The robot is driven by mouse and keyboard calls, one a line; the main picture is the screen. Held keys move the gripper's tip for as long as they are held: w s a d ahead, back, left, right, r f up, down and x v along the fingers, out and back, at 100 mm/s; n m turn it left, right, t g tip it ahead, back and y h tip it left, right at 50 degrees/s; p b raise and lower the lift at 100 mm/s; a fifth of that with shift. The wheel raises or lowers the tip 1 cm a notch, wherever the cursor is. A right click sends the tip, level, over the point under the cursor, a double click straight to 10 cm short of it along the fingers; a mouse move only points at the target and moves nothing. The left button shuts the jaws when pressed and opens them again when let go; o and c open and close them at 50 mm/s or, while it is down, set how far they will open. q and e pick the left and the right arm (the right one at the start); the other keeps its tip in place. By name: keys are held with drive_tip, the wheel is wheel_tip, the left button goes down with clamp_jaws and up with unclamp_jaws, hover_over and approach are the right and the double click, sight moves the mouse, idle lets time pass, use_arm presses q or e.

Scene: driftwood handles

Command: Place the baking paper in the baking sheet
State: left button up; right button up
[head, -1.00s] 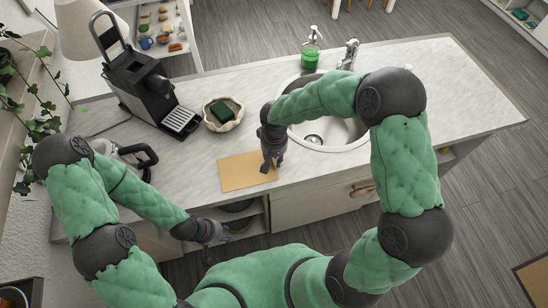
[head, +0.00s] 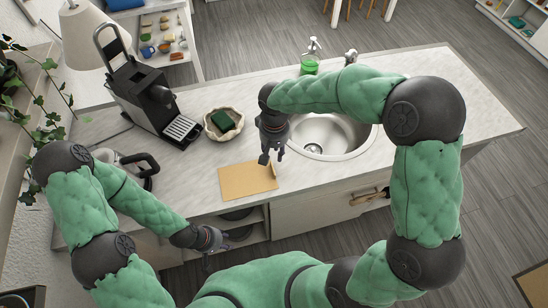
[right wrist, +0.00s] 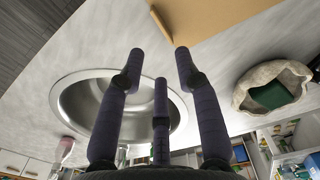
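A flat tan rectangular sheet (head: 245,182), which looks like the baking paper, lies on the counter near its front edge. Its right edge looks slightly raised, and part of it shows at the top of the right wrist view (right wrist: 215,18). My right gripper (head: 271,158) is at the sheet's back right corner, fingers pointing down. In the right wrist view its fingers (right wrist: 160,62) are spread with nothing between them. My left gripper (head: 214,240) is low in front of the counter, by the open shelf; its finger opening is unclear. I cannot identify a baking sheet for certain.
Dark pan-like items (head: 238,214) sit on the open shelf (head: 256,226) below the counter. A sink (head: 335,140) lies right of the sheet. A bowl with a green sponge (head: 222,121) and a coffee machine (head: 150,100) stand behind it. A kettle (head: 135,168) stands left.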

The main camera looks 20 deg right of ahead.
drive_tip(key=shift+o, duration=0.6)
drive_tip(key=shift+r, duration=0.8)
drive_tip(key=shift+f+b, duration=3.05)
drive_tip(key=shift+f, duration=0.75)
wheel_tip(320, 180, down, 5)
drive_tip(key=shift+w+r+b, duration=0.1)
drive_tip(key=shift+w+b, duration=0.05)
drive_tip(key=shift+b, duration=0.3)
clamp_jaws()
